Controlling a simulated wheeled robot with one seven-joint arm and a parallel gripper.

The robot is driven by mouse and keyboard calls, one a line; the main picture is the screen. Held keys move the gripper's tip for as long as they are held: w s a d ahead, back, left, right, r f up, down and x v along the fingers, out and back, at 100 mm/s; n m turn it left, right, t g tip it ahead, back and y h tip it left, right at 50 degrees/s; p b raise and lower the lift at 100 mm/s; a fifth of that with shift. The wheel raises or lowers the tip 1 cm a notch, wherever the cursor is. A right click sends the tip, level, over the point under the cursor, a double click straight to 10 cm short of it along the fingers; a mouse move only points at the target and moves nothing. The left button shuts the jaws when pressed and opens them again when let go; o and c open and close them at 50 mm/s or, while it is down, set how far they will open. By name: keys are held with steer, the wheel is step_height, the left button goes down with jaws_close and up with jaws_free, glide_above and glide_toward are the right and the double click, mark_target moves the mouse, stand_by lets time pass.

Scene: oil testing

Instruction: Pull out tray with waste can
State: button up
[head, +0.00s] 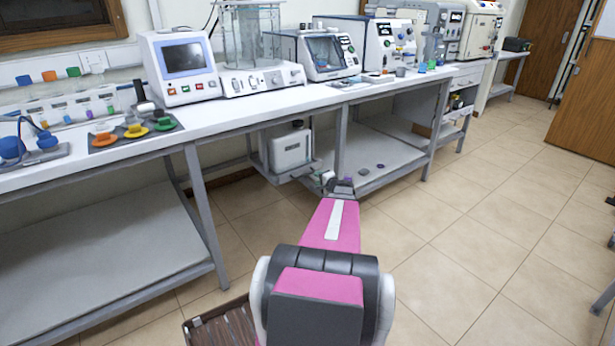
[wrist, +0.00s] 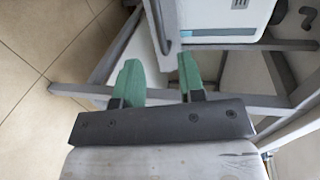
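The waste can (head: 291,149) is a white canister with a dark cap, standing under the bench on a low grey tray (head: 284,179). Part of a white body, likely the can (wrist: 225,14), shows at the top of the wrist view. Grey bars (wrist: 240,46), apparently the tray's frame, run below it. My gripper (wrist: 159,62) has two green fingers spread apart. A grey bar reaches down between and just ahead of the fingertips; I cannot tell whether they touch it. In the head view my gripper (head: 338,186) is low beside the tray's right front corner, partly hidden by my arm.
The white bench (head: 250,104) carries analysers and colored cups above the can. Grey bench legs (head: 340,138) stand close to the tray. A lower shelf (head: 385,155) holds small round items to the right. The tiled floor in front is open; a brown slatted crate (head: 222,326) sits near my base.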

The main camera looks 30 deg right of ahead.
mark_target(307, 174)
steer(key=x, duration=0.9)
steer(key=shift+a, duration=0.1)
jaws_close()
